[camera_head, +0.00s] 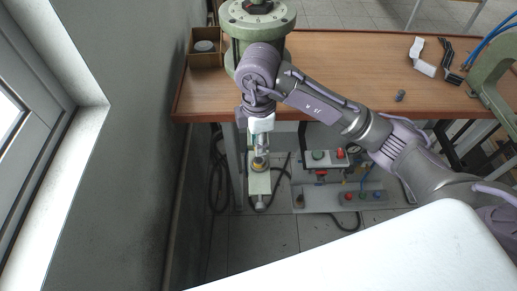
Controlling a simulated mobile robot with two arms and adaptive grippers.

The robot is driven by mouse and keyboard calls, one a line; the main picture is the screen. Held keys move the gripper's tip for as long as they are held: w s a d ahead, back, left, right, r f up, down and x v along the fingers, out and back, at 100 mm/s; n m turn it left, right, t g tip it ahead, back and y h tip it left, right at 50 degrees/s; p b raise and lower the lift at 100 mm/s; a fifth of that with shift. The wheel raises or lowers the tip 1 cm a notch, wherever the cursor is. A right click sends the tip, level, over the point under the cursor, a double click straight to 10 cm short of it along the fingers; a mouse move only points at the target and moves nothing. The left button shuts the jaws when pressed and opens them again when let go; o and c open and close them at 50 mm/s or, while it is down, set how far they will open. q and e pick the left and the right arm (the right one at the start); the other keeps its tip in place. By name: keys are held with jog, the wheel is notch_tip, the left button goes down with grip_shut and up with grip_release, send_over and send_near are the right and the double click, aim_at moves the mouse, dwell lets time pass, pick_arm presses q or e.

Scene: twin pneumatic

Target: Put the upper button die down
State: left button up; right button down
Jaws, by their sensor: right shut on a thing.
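My right arm reaches in from the right over the wooden table (340,80). Its gripper (261,146) points down just beyond the table's front edge, left of the middle. It is shut on a small round piece with a yellowish and dark look, taken as the upper button die (260,163). The fingers partly cover the die, and its exact shape is too small to tell. My left gripper is not in view.
A green press (258,18) stands at the table's back left, beside a brown box (206,60) with a round grey piece (204,46). A small grey part (399,96) lies on the right. Another green machine (492,75) stands at the right edge.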

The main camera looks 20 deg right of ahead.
notch_tip(320, 180, down, 4)
jog(key=shift+r+p, duration=0.2)
jog(key=shift+p, duration=0.15)
jog(key=shift+f, duration=0.1)
jog(key=shift+f, duration=0.15)
jog(key=c, duration=0.9)
grip_release()
jog(key=shift+c, duration=0.2)
